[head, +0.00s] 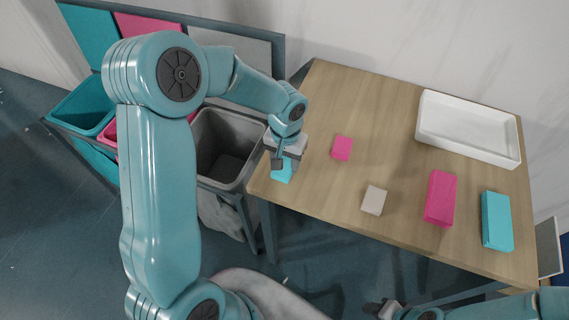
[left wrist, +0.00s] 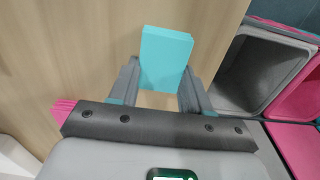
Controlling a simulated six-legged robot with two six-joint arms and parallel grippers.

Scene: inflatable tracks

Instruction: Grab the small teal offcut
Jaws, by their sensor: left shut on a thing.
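The small teal offcut (head: 283,173) is at the left end of the wooden table. My left gripper (head: 279,162) is above it and shut on it. In the left wrist view the teal offcut (left wrist: 165,58) sits between the two fingers of my left gripper (left wrist: 160,85). I cannot tell whether the offcut touches the table. My right gripper (head: 384,308) shows at the bottom edge of the head view, away from the table top, and its fingers are too unclear to read.
On the wooden table (head: 320,110) lie a small pink block (head: 342,148), a small beige block (head: 374,200), a larger pink block (head: 440,198), a larger teal block (head: 496,220) and a white tray (head: 424,128). Left of the table stand a grey bin (head: 202,182) and a teal bin (head: 70,128).

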